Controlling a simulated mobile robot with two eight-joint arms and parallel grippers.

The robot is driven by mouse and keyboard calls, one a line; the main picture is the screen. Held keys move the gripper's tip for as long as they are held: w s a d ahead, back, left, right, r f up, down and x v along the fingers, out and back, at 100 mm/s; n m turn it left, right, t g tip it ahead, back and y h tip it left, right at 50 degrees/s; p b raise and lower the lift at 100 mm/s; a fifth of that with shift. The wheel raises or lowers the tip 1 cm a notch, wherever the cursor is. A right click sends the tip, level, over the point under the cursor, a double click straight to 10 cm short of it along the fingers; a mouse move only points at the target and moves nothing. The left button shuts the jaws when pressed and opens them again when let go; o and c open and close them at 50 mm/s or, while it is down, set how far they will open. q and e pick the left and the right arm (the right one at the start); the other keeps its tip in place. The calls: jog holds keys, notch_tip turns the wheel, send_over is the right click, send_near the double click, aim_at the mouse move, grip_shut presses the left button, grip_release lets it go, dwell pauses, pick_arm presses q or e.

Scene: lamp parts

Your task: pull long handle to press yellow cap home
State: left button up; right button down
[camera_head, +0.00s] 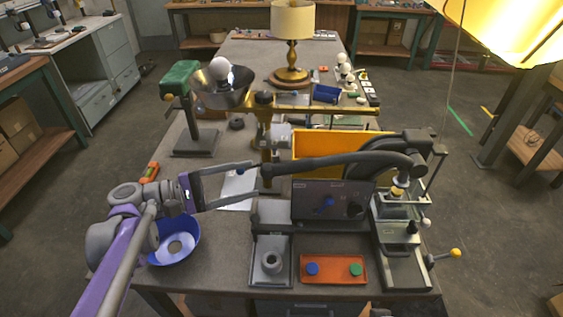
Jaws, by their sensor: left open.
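The long handle (335,160) is a dark grey bar. It runs left from the press (405,235) on the bench's right side and ends in a dark grip near the bench's middle. A small yellow cap (398,191) shows under the press head; how far it is seated is too small to tell. My left gripper (258,180) reaches in from the left, its two long fingers spread apart. Its fingertips are close to the handle's left end; I cannot tell whether they touch it. My right gripper is out of view.
A control panel (318,203) stands below the handle. An orange tray (333,269) with blue and green caps lies in front. A blue bowl (186,249) sits below my left arm. A yellow bin (315,146) and a brass lamp stand (265,130) are behind the handle.

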aim_at(291, 167)
pick_arm(q)
jog(key=x, duration=1.1)
jog(key=shift+r, duration=0.3)
jog(key=shift+a, duration=0.1)
jog(key=shift+c, duration=0.3)
grip_shut()
dwell(0.5)
